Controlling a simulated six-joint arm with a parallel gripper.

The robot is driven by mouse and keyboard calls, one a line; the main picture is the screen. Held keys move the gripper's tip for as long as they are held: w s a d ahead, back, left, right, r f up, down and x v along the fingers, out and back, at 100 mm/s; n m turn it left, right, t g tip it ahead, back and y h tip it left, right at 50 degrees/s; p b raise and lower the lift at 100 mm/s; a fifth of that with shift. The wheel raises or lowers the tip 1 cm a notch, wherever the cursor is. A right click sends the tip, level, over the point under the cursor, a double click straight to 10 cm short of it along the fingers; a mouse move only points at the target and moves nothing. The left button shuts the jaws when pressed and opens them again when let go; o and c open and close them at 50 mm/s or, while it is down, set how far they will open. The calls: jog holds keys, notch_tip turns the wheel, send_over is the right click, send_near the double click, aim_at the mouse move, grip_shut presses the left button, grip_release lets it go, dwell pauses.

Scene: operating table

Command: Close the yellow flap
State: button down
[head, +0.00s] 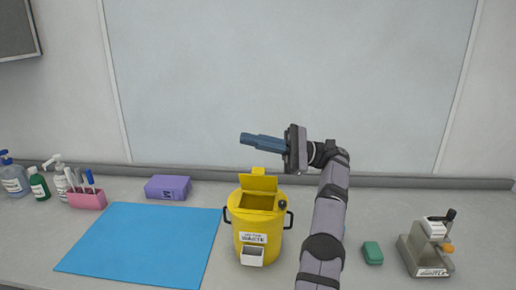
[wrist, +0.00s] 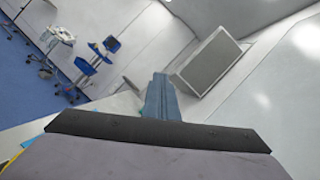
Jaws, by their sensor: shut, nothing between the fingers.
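The yellow waste bin (head: 251,227) stands on the table in the middle of the head view. Its yellow flap (head: 258,182) is raised at the back of the opening, and the dark inside of the bin shows in front of it. My gripper (head: 243,138) is above and behind the bin, pointing left, with its blue fingers together and empty. It is apart from the flap. In the wrist view the shut fingers (wrist: 158,78) point up and away; the flap itself cannot be made out there.
A blue mat (head: 145,245) lies left of the bin, with a purple box (head: 168,188) behind it. Bottles and a pink pen holder (head: 87,199) stand far left. A green block (head: 372,253) and a grey device (head: 427,245) are at the right. The wall rises behind the table.

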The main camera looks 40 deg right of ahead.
jog(key=s+a+r+n+g+p, duration=0.15)
jog(key=a+r+n+g, duration=0.25)
jog(key=a+r, duration=0.75)
jog(key=s+a+r+n+g+p, duration=0.1)
jog(key=a+r+n+g+p, duration=0.2)
jog(key=a+r, duration=0.85)
jog(key=a+m+t+h+p, duration=0.1)
jog(key=a+m+h, duration=0.3)
jog(key=a, duration=0.6)
jog(key=d+f+m+t+h, duration=0.1)
jog(key=d+f+m+h, duration=0.2)
jog(key=d+f+h, duration=1.55)
jog(key=s+d+f+n+g, duration=0.1)
jog(key=d+f+n, duration=0.2)
jog(key=d+f, duration=0.55)
jog(key=w+d+r+n+t+h, duration=0.1)
jog(key=w+d+r+n+h, duration=0.1)
jog(key=d+r, duration=0.3)
jog(key=shift+w+d+r+n+h+p, duration=0.15)
jog(key=shift+d+r+n+h+p, duration=0.25)
jog(key=shift+n+h, duration=0.35)
